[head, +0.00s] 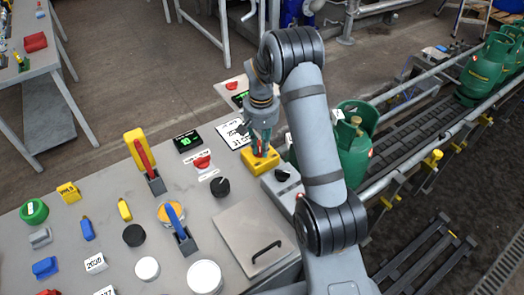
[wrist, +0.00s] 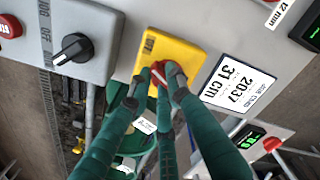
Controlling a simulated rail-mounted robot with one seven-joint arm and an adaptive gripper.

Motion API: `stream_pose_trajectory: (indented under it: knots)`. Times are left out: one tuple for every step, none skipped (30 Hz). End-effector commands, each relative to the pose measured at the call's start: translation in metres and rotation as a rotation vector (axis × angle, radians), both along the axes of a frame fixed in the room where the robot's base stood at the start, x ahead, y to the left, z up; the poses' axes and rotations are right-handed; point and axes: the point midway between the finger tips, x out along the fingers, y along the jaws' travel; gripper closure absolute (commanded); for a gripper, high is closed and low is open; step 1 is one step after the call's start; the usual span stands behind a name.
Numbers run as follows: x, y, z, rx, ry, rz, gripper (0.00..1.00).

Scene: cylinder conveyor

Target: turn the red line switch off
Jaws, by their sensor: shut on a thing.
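The red line switch shows in the wrist view as a red knob (wrist: 159,70) on a yellow plate (wrist: 183,56). My gripper (wrist: 157,86) has its green fingers on both sides of the knob and is shut on it. Small dark lettering is on the yellow plate beside the knob; I cannot read it surely. In the head view my gripper (head: 262,146) points down onto the yellow switch box (head: 259,164) at the console's right part, and the knob is mostly hidden by the fingers.
A grey box with a black rotary knob (head: 282,174) stands close beside the switch. The console also carries a red knob (head: 202,161), a red lever (head: 145,153) and a blue lever (head: 176,220). Green cylinders (head: 355,150) stand by the conveyor (head: 420,115) at the right.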

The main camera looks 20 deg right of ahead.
Motion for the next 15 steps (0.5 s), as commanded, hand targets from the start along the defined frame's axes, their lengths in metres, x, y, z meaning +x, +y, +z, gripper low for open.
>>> stream_pose_trajectory:
  knots:
    - [0.0007, 0.0009, -0.003, 0.001, -0.003, -0.037, 1.0]
    - [0.0006, 0.001, -0.0028, 0.001, -0.003, -0.062, 1.0]
    - [0.0004, 0.0013, -0.0028, 0.001, -0.002, -0.093, 1.0]
    - [0.0004, 0.0016, -0.0027, 0.001, -0.002, -0.113, 1.0]
    - [0.0005, 0.0018, -0.0025, 0.0, -0.003, -0.134, 1.0]
    - [0.0004, 0.0021, -0.0022, 0.0, -0.003, -0.159, 1.0]
    - [0.0003, 0.0023, -0.0019, 0.0, -0.002, -0.177, 1.0]
    - [0.0003, 0.0025, -0.0017, 0.0, -0.002, -0.194, 1.0]
    - [0.0003, 0.0027, -0.0015, -0.001, -0.003, -0.214, 1.0]
    - [0.0004, 0.0028, -0.0014, -0.001, -0.003, -0.229, 1.0]
    - [0.0004, 0.0029, -0.0013, -0.001, -0.003, -0.241, 1.0]
    - [0.0003, 0.0029, -0.0011, -0.001, -0.003, -0.257, 1.0]
    - [0.0002, 0.0029, -0.001, 0.0, -0.002, -0.269, 1.0]
    - [0.0002, 0.003, -0.0008, 0.0, -0.002, -0.278, 1.0]
    - [0.0002, 0.0031, -0.0006, 0.0, -0.002, -0.289, 1.0]
